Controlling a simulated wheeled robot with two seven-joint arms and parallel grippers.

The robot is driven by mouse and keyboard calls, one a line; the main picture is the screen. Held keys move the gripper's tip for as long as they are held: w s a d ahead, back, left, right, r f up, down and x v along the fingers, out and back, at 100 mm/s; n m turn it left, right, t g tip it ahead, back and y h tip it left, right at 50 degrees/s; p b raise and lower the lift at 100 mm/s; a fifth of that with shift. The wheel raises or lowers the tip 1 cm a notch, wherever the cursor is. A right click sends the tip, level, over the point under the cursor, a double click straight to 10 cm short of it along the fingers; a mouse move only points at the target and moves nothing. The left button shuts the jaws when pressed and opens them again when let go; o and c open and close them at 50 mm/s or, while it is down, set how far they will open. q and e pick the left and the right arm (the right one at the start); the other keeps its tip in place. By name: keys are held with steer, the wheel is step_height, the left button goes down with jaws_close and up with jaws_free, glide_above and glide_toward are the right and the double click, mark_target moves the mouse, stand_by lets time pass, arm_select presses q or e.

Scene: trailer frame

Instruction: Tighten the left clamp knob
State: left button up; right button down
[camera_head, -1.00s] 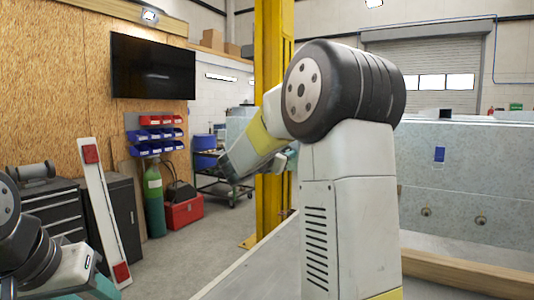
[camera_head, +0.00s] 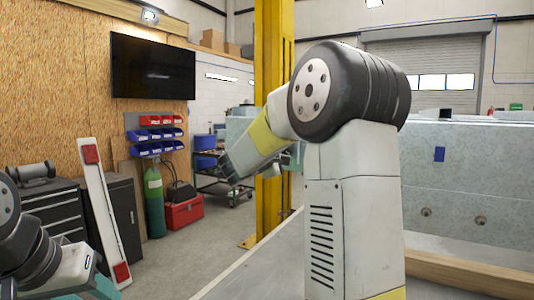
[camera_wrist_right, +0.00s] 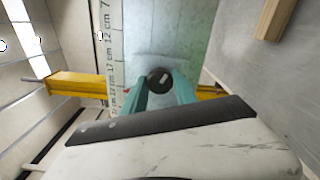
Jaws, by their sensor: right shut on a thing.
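In the right wrist view, a round black knob (camera_wrist_right: 159,79) with a pale bar mark on its face sits between the teal fingers of my right gripper (camera_wrist_right: 159,88). The fingers are shut on it from both sides. Below it a black strip and the white gripper body fill the view. In the head view, my right arm's large black joint and grey links cover the middle, and the knob cannot be made out. My left arm enters at the bottom left corner; its fingertips are outside the picture.
Yellow bars (camera_wrist_right: 75,85) lie on both sides of the knob, and a ruler-like scale (camera_wrist_right: 111,50) runs beside it. In the head view a yellow post (camera_head: 272,60) stands behind my right arm. A wooden beam (camera_head: 470,273) runs at the lower right.

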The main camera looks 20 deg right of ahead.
steer(key=m, duration=1.2)
steer(key=shift+f+m, duration=0.1)
steer(key=shift+m, duration=0.3)
steer(key=shift+a, duration=0.1)
steer(key=c, duration=1)
jaws_free()
steer(key=shift+o, duration=0.2)
steer(key=v, duration=0.7)
steer(key=shift+s+a, duration=0.25)
steer(key=shift+a, duration=0.05)
